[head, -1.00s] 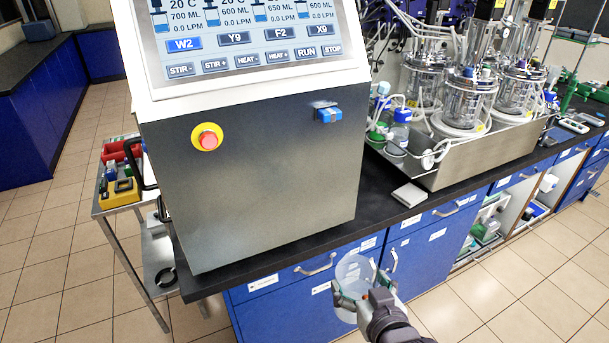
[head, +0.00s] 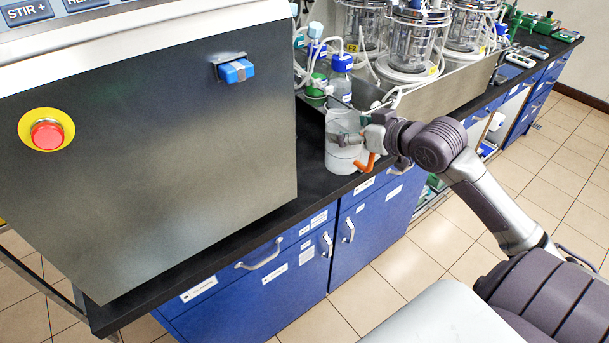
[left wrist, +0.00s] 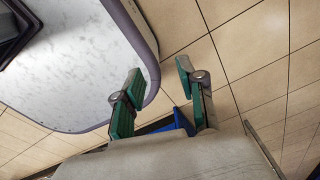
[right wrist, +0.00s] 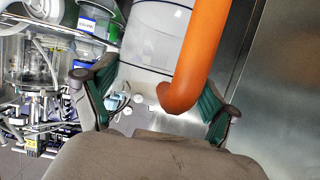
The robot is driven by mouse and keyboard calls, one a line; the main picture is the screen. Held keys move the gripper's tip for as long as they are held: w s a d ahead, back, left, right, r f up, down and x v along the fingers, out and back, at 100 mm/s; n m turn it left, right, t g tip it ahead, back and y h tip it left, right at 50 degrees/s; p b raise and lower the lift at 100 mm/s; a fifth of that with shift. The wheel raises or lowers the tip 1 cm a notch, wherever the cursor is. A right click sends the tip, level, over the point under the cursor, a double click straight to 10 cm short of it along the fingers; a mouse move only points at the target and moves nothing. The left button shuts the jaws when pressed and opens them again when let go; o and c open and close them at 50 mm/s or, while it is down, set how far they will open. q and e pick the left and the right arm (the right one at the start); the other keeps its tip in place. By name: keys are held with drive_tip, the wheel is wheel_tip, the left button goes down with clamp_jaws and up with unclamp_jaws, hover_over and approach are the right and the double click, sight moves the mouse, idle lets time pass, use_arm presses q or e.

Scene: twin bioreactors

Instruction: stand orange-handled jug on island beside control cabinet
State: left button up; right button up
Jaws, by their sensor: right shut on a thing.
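The clear jug (head: 342,142) with an orange handle (head: 365,163) is upright at the island's black top (head: 318,186), right of the grey control cabinet (head: 160,140). I cannot tell whether its base touches the top. My right gripper (head: 373,140) is shut on the jug at its handle side. In the right wrist view the orange handle (right wrist: 195,55) passes between the fingers, with the clear jug body (right wrist: 153,38) behind it. My left gripper (left wrist: 159,70) shows only in the left wrist view, with its green-padded fingers apart and nothing between them.
Blue- and green-capped bottles (head: 340,75) stand just behind the jug. A metal tray (head: 445,92) holds glass bioreactors (head: 410,40) to the right. A blue clip-like part (head: 236,71) sticks out from the cabinet front. Bare black top shows between the cabinet and jug.

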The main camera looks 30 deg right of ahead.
sight(345, 157)
use_arm(q)
drive_tip(key=shift+w+d+r+p, duration=0.2)
drive_tip(key=shift+w+r+p, duration=0.15)
drive_tip(key=shift+r+p, duration=0.2)
drive_tip(key=shift+w+d+r+p, duration=0.2)
drive_tip(key=shift+w+r+p, duration=0.1)
drive_tip(key=shift+r+p, duration=0.25)
use_arm(e)
drive_tip(key=w+a+f, duration=0.3)
drive_tip(key=w+f, duration=0.7)
drive_tip(key=w, duration=0.1)
drive_tip(key=shift+a+f, duration=0.3)
drive_tip(key=shift+a, duration=0.05)
drive_tip(key=o, duration=1.6)
drive_tip(key=shift+f, duration=0.15)
use_arm(q)
drive_tip(key=shift+f+b, duration=0.45)
drive_tip(key=shift+b, duration=0.05)
use_arm(e)
drive_tip(key=v, duration=1.2)
drive_tip(key=shift+d, duration=0.1)
